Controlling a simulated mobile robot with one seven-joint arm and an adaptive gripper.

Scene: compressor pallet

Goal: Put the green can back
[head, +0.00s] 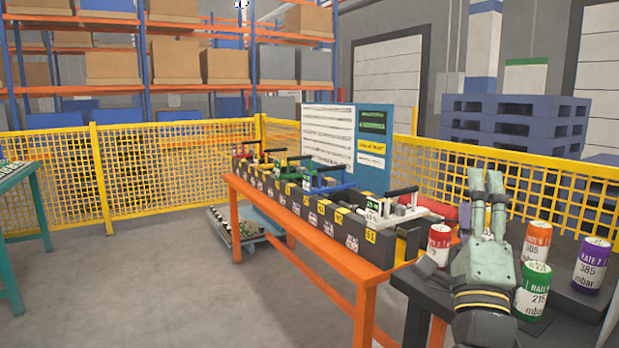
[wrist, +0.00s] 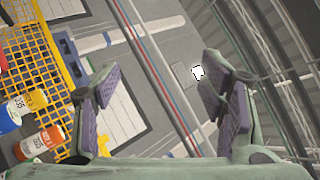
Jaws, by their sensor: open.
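The green can (head: 533,290), labelled 215 mbar, stands upright on the dark bench (head: 567,327) at the right of the head view. My gripper (head: 486,178) points upward just left of the green can, apart from it, with my arm reaching up from below. In the wrist view my gripper (wrist: 163,100) has its two fingers wide apart with nothing between them.
A red can (head: 438,245), an orange can (head: 537,240) and a purple can (head: 592,266) stand close around my arm. An orange-framed table (head: 318,243) carries a long dark block with coloured handles (head: 330,215). Yellow mesh fencing (head: 160,170) runs behind.

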